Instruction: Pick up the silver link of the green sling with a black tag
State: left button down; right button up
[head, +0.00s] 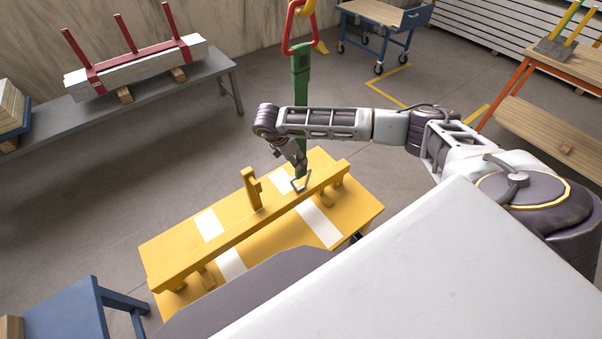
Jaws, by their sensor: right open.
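A green sling (300,88) hangs upright from a red ring (300,28) at the top centre of the head view. A small dark patch shows near its upper end; I cannot tell whether it is the black tag. The silver link (301,181), roughly triangular, is at the sling's lower end, just over the yellow beam. My right gripper (297,166) points down beside the sling's lower part, close above the link. It is open; I cannot tell whether it touches the link or sling. My arm hides part of the sling's middle. My left gripper is not in view.
The yellow frame (278,234) with white stripes and a raised beam and post lies under the link. A grey bench (150,92) carries white beams strapped in red. A blue table (65,312) is at lower left, a wheeled cart (372,12) behind. Floor between is clear.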

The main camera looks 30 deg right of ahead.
aim_at(300, 162)
jog(key=shift+s+d+p+x, duration=0.1)
jog(key=shift+p+x, duration=0.15)
jog(key=shift+x, duration=0.8)
jog(key=shift+s+d+p+x, duration=0.15)
jog(key=shift+p+x, duration=0.1)
jog(key=shift+x, duration=0.8)
jog(key=shift+w+d+f, duration=0.1)
jog(key=shift+d+f, duration=0.05)
jog(key=shift+f, duration=0.2)
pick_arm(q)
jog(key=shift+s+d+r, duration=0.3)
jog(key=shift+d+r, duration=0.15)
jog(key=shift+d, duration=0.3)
pick_arm(e)
jog(key=shift+c, duration=0.4)
jog(key=c, duration=0.7)
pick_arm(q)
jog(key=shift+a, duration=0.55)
pick_arm(e)
grip_shut()
